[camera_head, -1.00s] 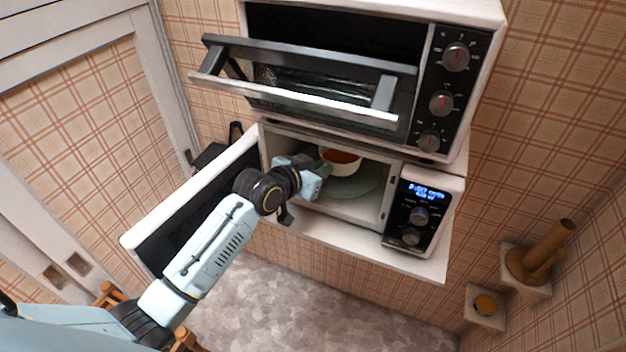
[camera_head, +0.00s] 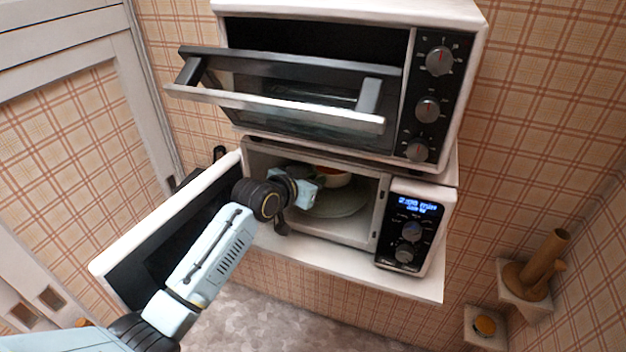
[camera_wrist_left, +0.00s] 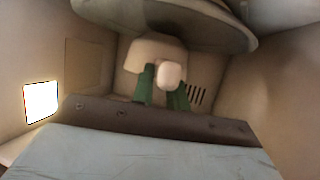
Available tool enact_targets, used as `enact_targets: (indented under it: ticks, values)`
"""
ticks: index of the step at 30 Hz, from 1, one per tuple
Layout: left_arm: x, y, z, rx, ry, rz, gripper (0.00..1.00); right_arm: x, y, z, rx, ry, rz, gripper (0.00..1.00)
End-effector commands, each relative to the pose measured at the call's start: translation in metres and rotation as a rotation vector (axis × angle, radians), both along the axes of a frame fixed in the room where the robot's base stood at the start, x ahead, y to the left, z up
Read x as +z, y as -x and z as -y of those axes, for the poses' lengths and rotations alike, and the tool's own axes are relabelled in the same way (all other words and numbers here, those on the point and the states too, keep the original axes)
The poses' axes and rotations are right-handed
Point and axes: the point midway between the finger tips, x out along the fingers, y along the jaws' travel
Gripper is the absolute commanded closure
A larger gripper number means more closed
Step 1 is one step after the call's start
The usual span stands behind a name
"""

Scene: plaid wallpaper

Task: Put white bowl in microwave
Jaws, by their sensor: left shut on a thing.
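The white bowl (camera_head: 337,179), with orange-red contents, is inside the open microwave (camera_head: 414,282), over the round turntable (camera_head: 350,207). My left gripper (camera_head: 312,190) reaches in through the opening from the left and is shut on the bowl. In the left wrist view, the green fingers (camera_wrist_left: 163,88) close around a pale rounded part of the bowl (camera_wrist_left: 150,52). The turntable (camera_wrist_left: 165,18) shows at the top of that view. I cannot tell whether the bowl touches it. The arm hides part of the bowl. My right gripper is not in view.
The microwave door (camera_head: 165,228) stands open to the left, beside my arm. A toaster oven (camera_head: 345,18) sits above, its glass door (camera_head: 280,97) tilted open over the microwave. A wooden object (camera_head: 537,265) stands on a small wall shelf at right.

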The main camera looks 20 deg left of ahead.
Motion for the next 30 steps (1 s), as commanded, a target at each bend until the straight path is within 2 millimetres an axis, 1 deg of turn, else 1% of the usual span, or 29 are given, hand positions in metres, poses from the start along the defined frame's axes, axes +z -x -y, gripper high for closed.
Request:
enact_targets:
  ticks: [4, 20, 21, 24, 26, 27, 30]
  values:
    - [0.0014, -0.0004, -0.0002, 0.001, 0.001, 0.004, 1.00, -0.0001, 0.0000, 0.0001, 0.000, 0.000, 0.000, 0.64]
    - [-0.0062, -0.0003, -0.0002, 0.001, 0.001, 0.003, 1.00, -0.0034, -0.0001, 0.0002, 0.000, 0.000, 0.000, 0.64]
    - [-0.0061, -0.0004, -0.0002, 0.001, 0.001, 0.003, 0.82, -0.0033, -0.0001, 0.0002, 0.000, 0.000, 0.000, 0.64]
    - [-0.0059, -0.0003, -0.0001, 0.000, 0.001, 0.003, 0.69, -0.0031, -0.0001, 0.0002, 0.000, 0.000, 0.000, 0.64]
    - [-0.0062, -0.0002, -0.0002, 0.000, 0.001, 0.002, 0.61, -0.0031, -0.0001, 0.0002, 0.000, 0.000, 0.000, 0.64]
    - [-0.0063, -0.0001, -0.0002, 0.000, 0.001, 0.002, 0.59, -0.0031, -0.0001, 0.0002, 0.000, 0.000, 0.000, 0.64]
    - [-0.0066, -0.0001, -0.0002, 0.000, 0.000, 0.001, 0.59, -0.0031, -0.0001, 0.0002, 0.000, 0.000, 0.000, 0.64]
